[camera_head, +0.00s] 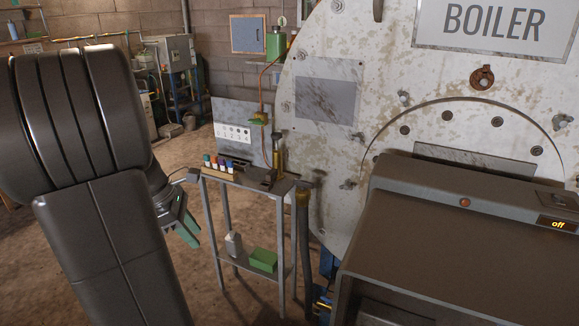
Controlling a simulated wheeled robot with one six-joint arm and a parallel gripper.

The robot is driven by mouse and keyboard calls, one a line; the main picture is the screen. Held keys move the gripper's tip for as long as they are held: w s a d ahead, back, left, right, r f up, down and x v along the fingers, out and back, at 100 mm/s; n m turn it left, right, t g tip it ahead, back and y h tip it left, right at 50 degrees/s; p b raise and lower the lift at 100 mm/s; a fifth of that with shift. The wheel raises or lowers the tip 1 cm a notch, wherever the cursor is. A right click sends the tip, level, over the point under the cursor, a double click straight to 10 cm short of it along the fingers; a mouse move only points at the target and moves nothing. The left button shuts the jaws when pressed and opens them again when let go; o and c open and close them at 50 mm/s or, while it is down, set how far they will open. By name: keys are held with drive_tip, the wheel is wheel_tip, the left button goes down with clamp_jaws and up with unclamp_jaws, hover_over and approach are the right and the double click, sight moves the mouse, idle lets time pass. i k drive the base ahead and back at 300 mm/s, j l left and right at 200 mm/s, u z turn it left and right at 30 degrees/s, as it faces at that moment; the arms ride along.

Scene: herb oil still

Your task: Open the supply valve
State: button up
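A small brass-coloured valve-like fitting (258,118) sits on a thin orange line at the back of the narrow stand. It may be the supply valve, but no label shows and its handle position is too small to tell. The line runs up to a green canister (276,42) on the wall. My gripper (187,233) hangs to the left of the stand, lower than its top and apart from the fitting. Its green-tipped fingers point down and to the right. My arm hides part of it, and I cannot tell how far apart the fingers are.
The narrow metal stand (213,222) holds several small coloured-cap bottles (219,166) and a numbered panel (234,133). A green box (263,260) lies on its lower shelf. The large boiler (345,128) and a dark unit reading "off" (558,224) block the right. Bare floor (180,155) lies behind my arm.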

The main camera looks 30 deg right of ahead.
sight(303, 185)
drive_tip(key=i+l+z, duration=0.15)
drive_tip(key=i+z, duration=0.7)
drive_tip(key=i, duration=0.15)
drive_tip(key=i+j+z, duration=0.2)
drive_tip(key=i+z, duration=0.2)
drive_tip(key=i, duration=0.15)
